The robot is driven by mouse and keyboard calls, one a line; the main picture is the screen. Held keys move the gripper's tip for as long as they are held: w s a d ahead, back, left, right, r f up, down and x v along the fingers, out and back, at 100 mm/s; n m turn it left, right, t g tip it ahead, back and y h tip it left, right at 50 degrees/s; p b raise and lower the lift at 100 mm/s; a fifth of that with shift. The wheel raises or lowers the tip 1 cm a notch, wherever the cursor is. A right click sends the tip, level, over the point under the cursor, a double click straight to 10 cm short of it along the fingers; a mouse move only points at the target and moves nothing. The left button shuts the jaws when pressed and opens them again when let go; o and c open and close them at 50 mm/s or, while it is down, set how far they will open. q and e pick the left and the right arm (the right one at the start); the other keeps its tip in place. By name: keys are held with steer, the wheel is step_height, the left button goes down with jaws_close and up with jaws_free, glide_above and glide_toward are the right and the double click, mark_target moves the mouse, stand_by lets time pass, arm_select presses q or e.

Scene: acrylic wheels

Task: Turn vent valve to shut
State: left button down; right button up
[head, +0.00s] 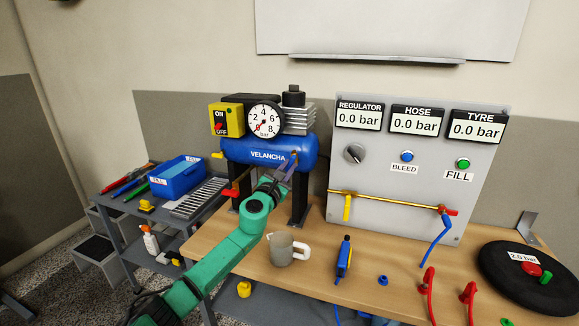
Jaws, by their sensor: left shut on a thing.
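The blue compressor tank (240,152) marked VELANCHA stands on dark legs at the back of the wooden bench. My left gripper (292,163), on its green arm, reaches up to the front of the tank near its right end. It is shut on a small part there, which seems to be the vent valve; the fingers hide most of it, and its handle angle cannot be told. A red lever (229,193) shows below the tank's left side, and a yellow knob (217,155) at its left end. My right gripper is not in view.
A grey mug (281,249) stands just right of my left forearm. The grey panel (400,181) with gauges stands right of the compressor. A blue tool (344,257), red hoses (429,290) and a black wheel (500,283) occupy the bench. A tool cart (113,211) is left.

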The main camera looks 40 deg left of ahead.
arm_select(q)
steer(key=m, duration=0.2)
steer(key=shift+a+r+m+h+p, duration=0.1)
steer(key=shift+r+m+h+p, duration=0.05)
steer(key=shift+m+h+p, duration=0.2)
steer(key=shift+m, duration=1.15)
steer(key=m+p, duration=0.1)
steer(key=m, duration=0.1)
steer(key=shift+r+m+h, duration=0.1)
steer(key=shift+m+h, duration=0.2)
steer(key=shift+h, duration=0.05)
steer(key=shift+m+g+p, duration=0.3)
steer(key=shift+m+p, duration=0.35)
steer(key=shift+m, duration=0.35)
steer(key=shift+f, duration=0.2)
